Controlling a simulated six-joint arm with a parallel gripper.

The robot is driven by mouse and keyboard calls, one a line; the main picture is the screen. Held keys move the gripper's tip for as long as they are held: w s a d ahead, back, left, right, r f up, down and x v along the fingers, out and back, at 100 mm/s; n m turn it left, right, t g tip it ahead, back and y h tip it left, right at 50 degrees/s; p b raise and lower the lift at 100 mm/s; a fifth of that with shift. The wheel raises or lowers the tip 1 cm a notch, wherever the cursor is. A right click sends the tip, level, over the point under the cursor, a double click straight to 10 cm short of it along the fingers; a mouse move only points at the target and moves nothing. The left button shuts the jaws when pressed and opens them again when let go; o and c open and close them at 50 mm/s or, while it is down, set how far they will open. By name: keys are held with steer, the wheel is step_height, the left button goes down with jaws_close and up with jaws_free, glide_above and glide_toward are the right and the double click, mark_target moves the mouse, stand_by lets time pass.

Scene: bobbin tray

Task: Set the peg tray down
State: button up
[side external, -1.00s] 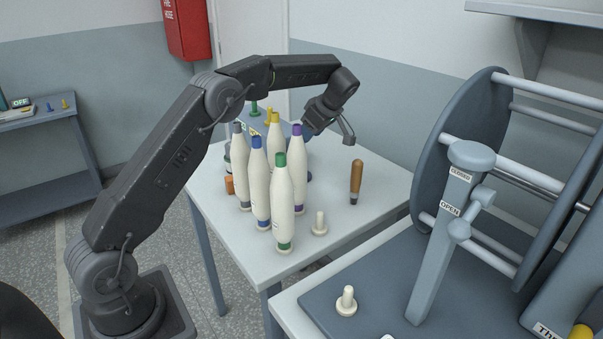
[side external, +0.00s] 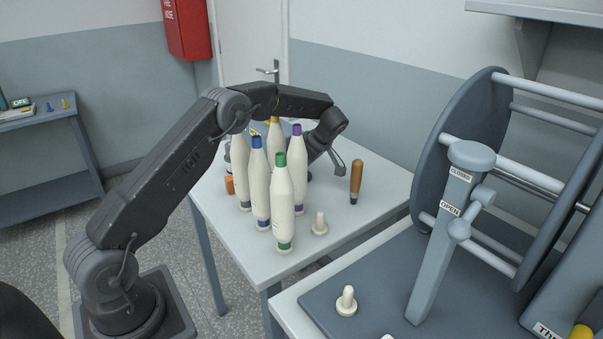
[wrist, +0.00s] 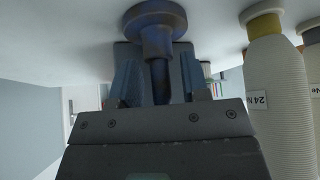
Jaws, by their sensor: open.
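The peg tray is mostly hidden in the side view; a blue-grey patch (side external: 259,128) behind the bobbins and under my arm seems to be part of it. My gripper (wrist: 158,72) is open and low over the table, to the right of the bobbins in the side view. In the wrist view a dark blue peg (wrist: 156,24) with a round flange stands between the spread fingers, its flange against the table. I cannot see the fingers pressing on it. The side view hides most of the fingers.
Several white bobbins with coloured tips, such as the green-tipped one (side external: 284,205), crowd the table (side external: 232,232) beside my gripper. A cream peg (side external: 319,224) stands in front. The table's front right is mostly clear.

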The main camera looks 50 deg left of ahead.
steer(key=shift+s+a+f, duration=0.1)
steer(key=shift+a+f, duration=0.15)
steer(key=shift+f, duration=0.15)
steer(key=c, duration=0.8)
steer(key=shift+o, duration=0.2)
steer(key=shift+r, duration=0.1)
step_height(320, 180, up, 18)
